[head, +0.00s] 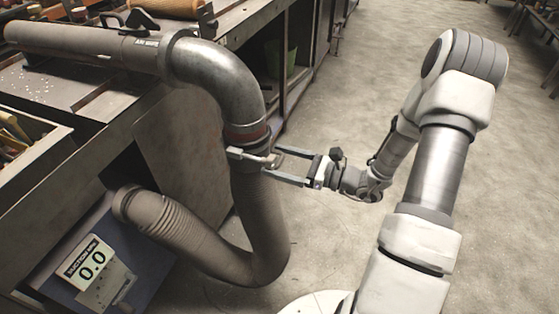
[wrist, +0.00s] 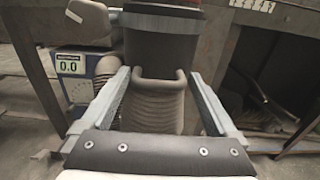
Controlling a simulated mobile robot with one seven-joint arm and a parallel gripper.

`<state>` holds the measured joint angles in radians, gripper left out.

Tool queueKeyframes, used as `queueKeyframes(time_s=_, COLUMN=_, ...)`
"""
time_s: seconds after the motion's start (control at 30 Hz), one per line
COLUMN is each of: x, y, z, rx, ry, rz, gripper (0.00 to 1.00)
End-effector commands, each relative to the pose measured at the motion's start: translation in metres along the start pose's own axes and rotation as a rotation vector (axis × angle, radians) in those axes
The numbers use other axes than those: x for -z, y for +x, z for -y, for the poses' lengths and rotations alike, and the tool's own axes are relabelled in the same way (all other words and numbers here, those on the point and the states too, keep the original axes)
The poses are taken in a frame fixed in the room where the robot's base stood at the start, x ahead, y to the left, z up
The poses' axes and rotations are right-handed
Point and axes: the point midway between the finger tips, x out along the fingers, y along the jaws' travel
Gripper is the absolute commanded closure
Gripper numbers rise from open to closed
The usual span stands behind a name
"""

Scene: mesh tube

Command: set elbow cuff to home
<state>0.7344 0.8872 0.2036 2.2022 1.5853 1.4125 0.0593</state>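The elbow cuff (head: 247,155) is a light metal ring with a short projecting handle, around the joint where the shiny metal elbow (head: 218,72) meets the grey mesh tube (head: 262,225). A dull red band sits just above it. My gripper (head: 277,166) is at the right of the cuff, its two fingers pointing at it. In the wrist view my gripper (wrist: 159,75) has its fingers wide apart. A rounded pale loop (wrist: 160,74) shows between the fingers, below the dark tube end (wrist: 162,42). I cannot tell whether the fingers touch the handle.
A display (head: 90,264) reads 0.0 on a blue box at lower left; it also shows in the wrist view (wrist: 69,65). A cluttered workbench (head: 60,85) stands at left, with a horizontal pipe (head: 85,45) across it. The floor (head: 330,110) at right is open.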

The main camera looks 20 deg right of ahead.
Motion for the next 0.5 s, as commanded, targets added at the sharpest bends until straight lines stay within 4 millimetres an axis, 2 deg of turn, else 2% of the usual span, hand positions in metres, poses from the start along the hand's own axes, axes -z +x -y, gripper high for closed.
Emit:
queueKeyframes(time_s=0.03, x=0.0000, y=-0.0001, z=0.0000, rx=0.000, ry=0.000, rz=0.000, gripper=0.16)
queueKeyframes(time_s=0.07, x=0.0000, y=-0.0002, z=0.0000, rx=0.000, ry=0.000, rz=0.000, gripper=0.21)
queueKeyframes(time_s=0.5, x=-0.0002, y=-0.0007, z=0.0013, rx=0.003, ry=-0.002, rz=0.000, gripper=1.00)
